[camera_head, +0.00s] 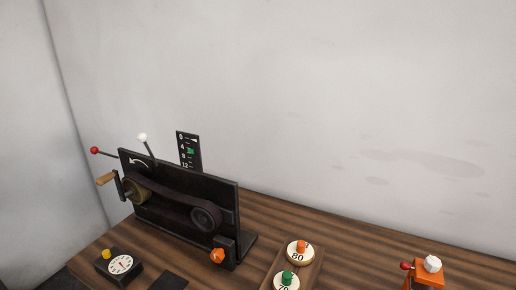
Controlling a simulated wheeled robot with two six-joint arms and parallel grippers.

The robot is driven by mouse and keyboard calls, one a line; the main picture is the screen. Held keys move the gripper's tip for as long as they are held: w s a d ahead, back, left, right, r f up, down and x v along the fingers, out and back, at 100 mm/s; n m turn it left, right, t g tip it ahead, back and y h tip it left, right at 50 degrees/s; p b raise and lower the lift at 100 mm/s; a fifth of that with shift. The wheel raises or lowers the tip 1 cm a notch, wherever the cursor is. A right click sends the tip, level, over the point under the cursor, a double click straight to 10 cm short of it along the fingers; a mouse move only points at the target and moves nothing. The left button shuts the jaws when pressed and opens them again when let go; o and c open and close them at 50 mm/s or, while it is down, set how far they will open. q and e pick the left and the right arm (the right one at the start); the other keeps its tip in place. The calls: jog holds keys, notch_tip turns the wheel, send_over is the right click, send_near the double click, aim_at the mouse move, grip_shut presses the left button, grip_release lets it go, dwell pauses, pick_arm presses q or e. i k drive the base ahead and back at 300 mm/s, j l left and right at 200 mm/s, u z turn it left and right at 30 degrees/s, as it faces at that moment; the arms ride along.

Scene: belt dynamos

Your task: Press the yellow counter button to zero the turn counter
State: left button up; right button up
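The yellow counter button (107,253) sits on top of a small dark box at the lower left of the head view. The box's round white dial (121,264) has a red pointer and faces up and forward. Behind it stands the black dynamo panel (180,213) with a belt over two pulleys and a crank with a wooden handle (106,179) at its left. Nothing touches the button. Neither of my grippers is in the head view.
An upright scale plate (189,151) stands behind the panel. White-tipped (142,137) and red-tipped (94,150) levers stick up at the left. An orange knob (217,256) is at the panel's front. Numbered discs (300,253) and an orange device (430,272) stand right. Wood between them is clear.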

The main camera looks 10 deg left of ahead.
aim_at(106, 254)
jog(key=k+l+u, duration=0.1)
jog(key=u, duration=1.25)
jog(key=k+l, duration=0.05)
